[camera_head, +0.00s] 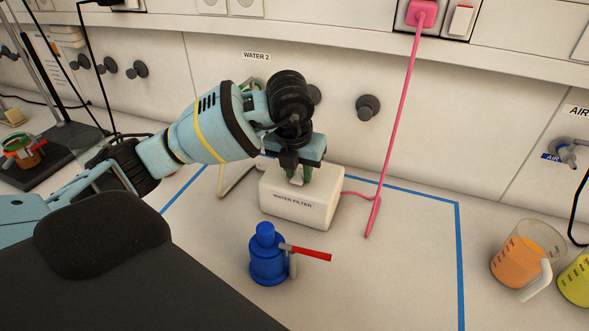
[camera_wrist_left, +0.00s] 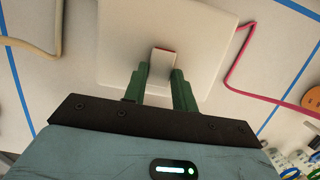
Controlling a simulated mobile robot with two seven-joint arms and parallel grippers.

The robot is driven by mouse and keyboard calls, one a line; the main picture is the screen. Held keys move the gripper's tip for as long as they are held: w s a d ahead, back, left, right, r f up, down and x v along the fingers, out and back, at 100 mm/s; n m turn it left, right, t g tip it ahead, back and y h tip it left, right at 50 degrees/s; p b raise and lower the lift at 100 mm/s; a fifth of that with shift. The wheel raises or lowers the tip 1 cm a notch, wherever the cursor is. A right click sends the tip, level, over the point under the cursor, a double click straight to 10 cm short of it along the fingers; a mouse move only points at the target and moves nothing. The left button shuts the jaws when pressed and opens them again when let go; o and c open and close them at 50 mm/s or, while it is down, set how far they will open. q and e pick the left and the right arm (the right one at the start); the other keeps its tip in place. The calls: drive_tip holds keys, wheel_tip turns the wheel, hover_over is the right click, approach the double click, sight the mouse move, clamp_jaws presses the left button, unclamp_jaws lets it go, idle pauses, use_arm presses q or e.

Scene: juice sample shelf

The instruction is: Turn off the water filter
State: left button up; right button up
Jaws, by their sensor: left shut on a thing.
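The water filter (camera_head: 290,206) is a white box labelled "WATER FILTER" standing on the bench inside a blue taped outline. It also shows from above in the left wrist view (camera_wrist_left: 200,35). A small white switch (camera_wrist_left: 160,66) with a red edge stands up from its top. My left gripper (camera_head: 304,176) points down over the filter, and its green fingers are shut on the switch, one on each side, in the left wrist view (camera_wrist_left: 161,80). In the head view the switch is mostly hidden by the gripper. My right gripper is not in view.
A pink cable (camera_head: 393,130) runs from a wall socket (camera_head: 421,14) down to the bench beside the filter. A blue bottle (camera_head: 267,262) with a red-handled valve (camera_head: 310,254) stands in front. An orange-filled beaker (camera_head: 518,262) and a yellow one (camera_head: 577,282) stand at right.

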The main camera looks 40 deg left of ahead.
sight(298, 179)
use_arm(q)
drive_tip(key=shift+w+r+g+p, duration=0.1)
drive_tip(key=shift+w+g+p, duration=0.15)
drive_tip(key=shift+g, duration=0.45)
drive_tip(key=shift+a, duration=0.1)
drive_tip(key=o, duration=1)
wheel_tip(298, 179, up, 8)
drive_tip(key=shift+s, duration=0.4)
drive_tip(key=shift+f, duration=0.2)
